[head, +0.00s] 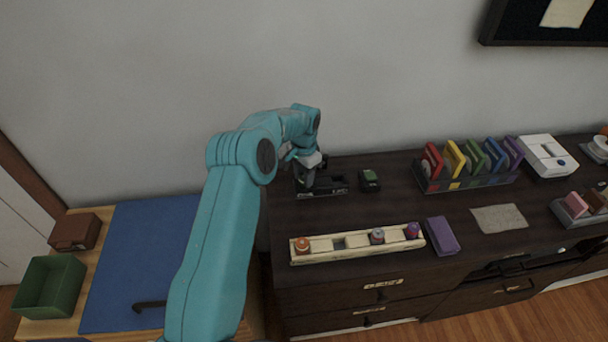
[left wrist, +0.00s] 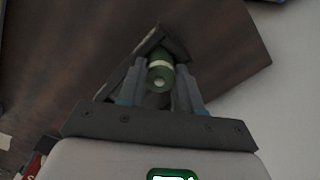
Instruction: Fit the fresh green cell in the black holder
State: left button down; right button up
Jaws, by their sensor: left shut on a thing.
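My left gripper (head: 308,172) is over the left part of the black holder (head: 335,186), which stands at the back left of the dark dresser. The gripper hides part of the holder and the cell in the head view. My right gripper is not in view.
A small black-and-green box (head: 370,180) stands close right of the holder. In front are a cream rack (head: 340,254) with several spools and a purple block (head: 441,236). A rack of coloured cases (head: 470,180) is further right. The wall is close behind.

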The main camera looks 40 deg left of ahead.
pick_arm(q)
jog(key=shift+s+d, duration=0.1)
jog(key=shift+f, duration=0.15)
jog(key=c, duration=0.8)
grip_release()
jog(key=shift+r, duration=0.55)
notch_tip(320, 180, up, 12)
jog(key=shift+f+b, duration=0.25)
jog(key=shift+b, duration=0.05)
